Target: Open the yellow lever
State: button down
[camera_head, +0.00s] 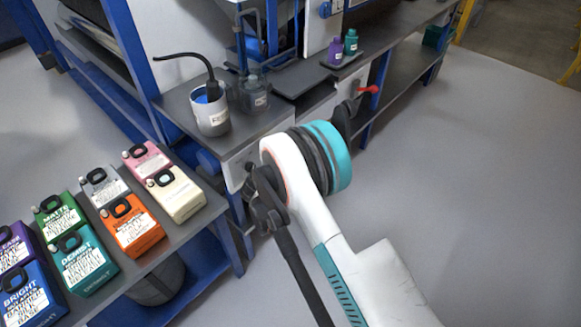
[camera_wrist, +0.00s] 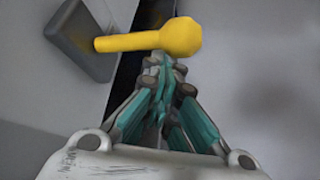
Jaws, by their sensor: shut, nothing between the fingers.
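The yellow lever (camera_wrist: 150,40) shows in the wrist view. It has a rod ending in a thick faceted knob and comes out of a dark grey block (camera_wrist: 85,38) at the upper left. My gripper (camera_wrist: 160,62) is shut and empty, its fingertips just below the knob in the picture. I cannot tell whether they touch it. In the head view my arm hides the yellow lever, and my gripper's fingers cannot be made out there.
A red lever (camera_head: 368,90) stands out from the machine front. Several colored jugs (camera_head: 130,225) stand on the low shelf at left. A white pot (camera_head: 211,112) and a grey bottle (camera_head: 254,93) stand on the bench. Open grey floor (camera_head: 480,190) lies at right.

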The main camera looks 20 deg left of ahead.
jog(key=shift+d+r+n+g+h, duration=0.1)
jog(key=shift+r+n+g+h, duration=0.25)
jog(key=shift+r, duration=0.55)
jog(key=shift+r+n+g+h, duration=0.15)
jog(key=shift+r+n+h, duration=0.3)
jog(key=shift+r, duration=0.4)
